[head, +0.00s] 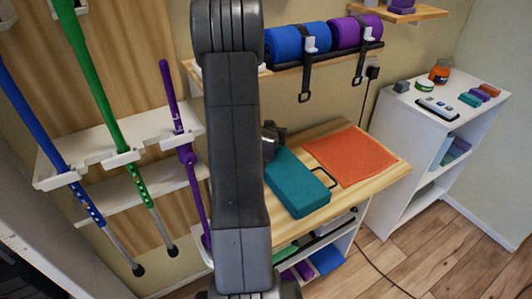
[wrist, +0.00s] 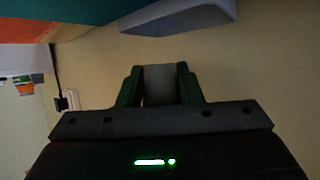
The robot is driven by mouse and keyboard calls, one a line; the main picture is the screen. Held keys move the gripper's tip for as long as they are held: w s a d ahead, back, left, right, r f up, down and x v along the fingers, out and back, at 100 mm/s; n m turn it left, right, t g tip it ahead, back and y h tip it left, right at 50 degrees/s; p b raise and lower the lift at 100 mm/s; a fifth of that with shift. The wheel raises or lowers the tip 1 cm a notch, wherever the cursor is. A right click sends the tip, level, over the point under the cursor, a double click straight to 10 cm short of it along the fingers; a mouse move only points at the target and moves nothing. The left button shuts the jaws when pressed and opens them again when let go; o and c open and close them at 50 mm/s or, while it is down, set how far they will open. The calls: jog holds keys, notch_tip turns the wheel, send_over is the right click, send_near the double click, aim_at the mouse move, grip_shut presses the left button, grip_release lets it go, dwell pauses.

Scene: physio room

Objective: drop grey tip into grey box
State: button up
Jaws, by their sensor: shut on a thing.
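In the wrist view my gripper (wrist: 160,88) has its two green fingers shut on a grey piece (wrist: 158,84), which fills the space between them and looks like the grey tip. A blue-grey, box-like thing (wrist: 180,16) is at the top of the wrist view, beyond the fingers and apart from them; it may be the grey box, but only part shows.
A wooden table (head: 385,178) holds a teal block (head: 296,185) and an orange mat (head: 355,156). Blue (head: 32,115), green (head: 92,75) and purple (head: 170,95) canes hang at left. Rolls (head: 299,42) sit above the table. A white shelf unit (head: 405,130) stands right; the floor is open before it.

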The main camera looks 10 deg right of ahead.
jog(key=o, duration=1.2)
jog(key=shift+c, duration=0.2)
jog(key=v, duration=1.3)
jog(key=shift+s, duration=0.35)
